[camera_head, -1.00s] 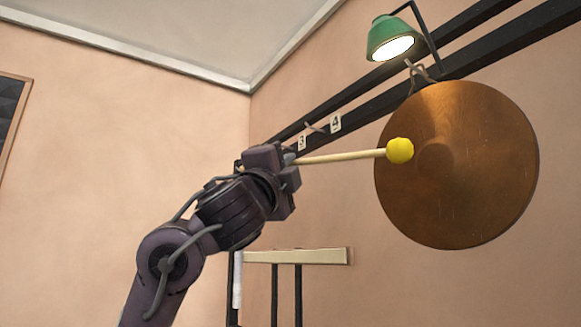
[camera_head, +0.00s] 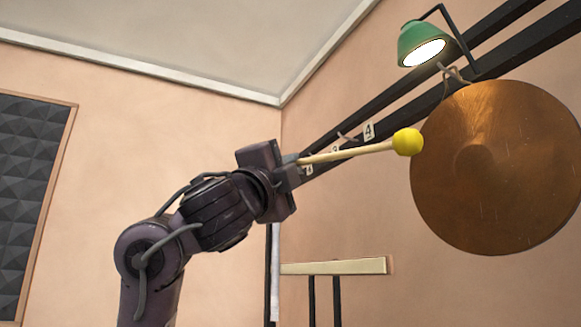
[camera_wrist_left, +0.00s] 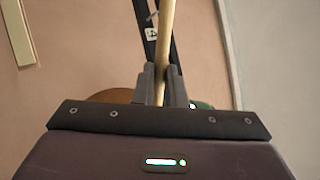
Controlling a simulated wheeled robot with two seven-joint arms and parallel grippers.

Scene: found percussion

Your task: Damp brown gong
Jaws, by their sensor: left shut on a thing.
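The brown gong (camera_head: 500,185) hangs by a cord from a dark rail at the right of the head view. In the left wrist view only a brown edge of it (camera_wrist_left: 112,96) shows behind my gripper. My left gripper (camera_head: 291,163) is shut on the wooden handle of a mallet (camera_head: 350,153). The mallet's yellow ball head (camera_head: 407,142) points right and overlaps the gong's upper left edge in the picture; I cannot tell a gap in depth. In the left wrist view the handle (camera_wrist_left: 167,45) stands between the two fingers (camera_wrist_left: 162,88). My right gripper is not in view.
A green lamp (camera_head: 420,44) is lit above the gong. Dark rails (camera_head: 400,93) run along the wall with number tags, one reading 4 (camera_head: 369,131). A pale-topped stand (camera_head: 335,266) is below the gripper. A dark foam panel (camera_head: 30,185) is at the left.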

